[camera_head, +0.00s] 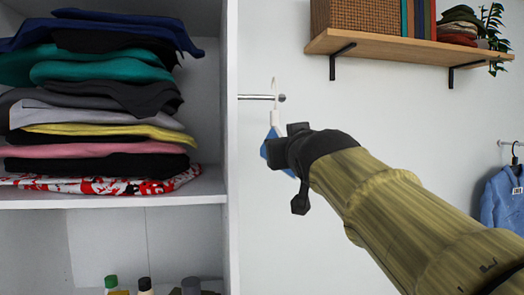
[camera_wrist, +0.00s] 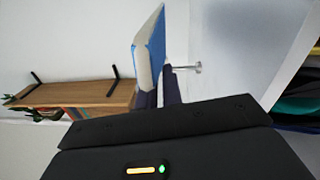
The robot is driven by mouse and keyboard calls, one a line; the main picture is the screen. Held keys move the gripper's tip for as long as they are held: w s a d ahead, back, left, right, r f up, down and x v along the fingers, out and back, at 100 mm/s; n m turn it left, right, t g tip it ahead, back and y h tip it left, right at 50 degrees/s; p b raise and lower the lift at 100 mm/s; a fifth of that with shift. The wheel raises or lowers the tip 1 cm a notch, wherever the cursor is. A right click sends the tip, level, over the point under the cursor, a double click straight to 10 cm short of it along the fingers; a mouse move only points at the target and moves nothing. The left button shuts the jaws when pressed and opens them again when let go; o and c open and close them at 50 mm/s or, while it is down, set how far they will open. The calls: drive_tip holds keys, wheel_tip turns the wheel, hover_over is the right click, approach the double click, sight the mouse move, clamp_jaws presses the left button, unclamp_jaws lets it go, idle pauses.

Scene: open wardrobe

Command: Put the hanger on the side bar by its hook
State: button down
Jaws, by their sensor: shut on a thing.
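The hanger (camera_head: 276,118) has a white neck with a thin upright hook and a blue body, partly hidden behind my gripper (camera_head: 284,146). My gripper is shut on the hanger just below the neck. The side bar (camera_head: 256,97) is a short metal rod with a round end, sticking out from the wardrobe's side panel. The hook crosses the bar in the picture, its top above it; I cannot tell whether it is around the bar or in front. In the wrist view the hanger's blue and white body (camera_wrist: 150,50) stands between the fingers, with the bar (camera_wrist: 186,68) close behind.
The wardrobe's side panel (camera_head: 231,190) stands just left of the bar, with folded clothes (camera_head: 95,105) on its shelf. A wooden wall shelf (camera_head: 405,50) on brackets is at upper right. A blue garment (camera_head: 503,198) hangs at far right. The wall below the bar is clear.

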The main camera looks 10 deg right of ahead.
drive_tip(key=shift+w+a, duration=0.25)
drive_tip(key=shift+w, duration=0.25)
drive_tip(key=shift+w+a, duration=0.25)
drive_tip(key=shift+w, duration=0.2)
drive_tip(key=w, duration=0.7)
drive_tip(key=shift+w, duration=0.25)
idle(0.4)
